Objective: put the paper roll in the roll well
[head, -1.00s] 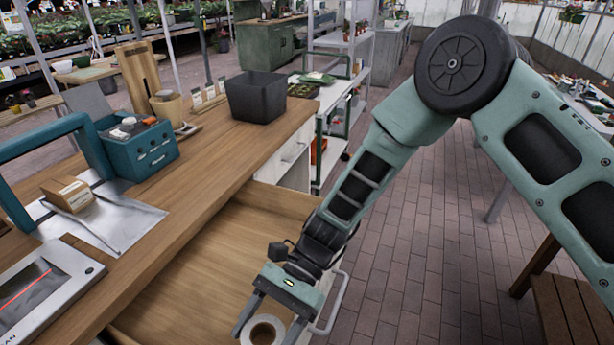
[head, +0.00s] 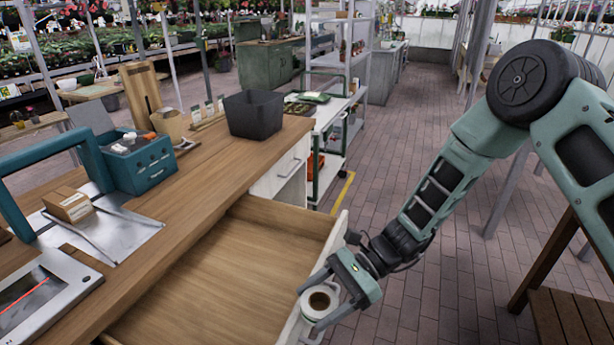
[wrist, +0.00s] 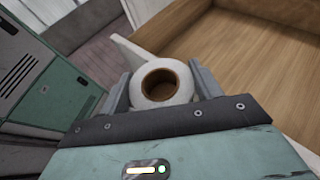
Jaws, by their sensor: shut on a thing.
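The paper roll (head: 319,301) is white with a brown core. My gripper (head: 318,303) is shut on it, with one finger on each side. The roll's open core faces up toward the head camera. In the wrist view the roll (wrist: 161,84) sits between the two grey fingers. In the head view the gripper and roll are at the right edge of the open drawer, near its front panel.
The open, empty wooden drawer (head: 215,275) juts from the wooden counter (head: 215,170). On the counter are a dark bin (head: 254,114), a teal box (head: 140,162), a small carton (head: 68,205) and a scanner plate (head: 45,295).

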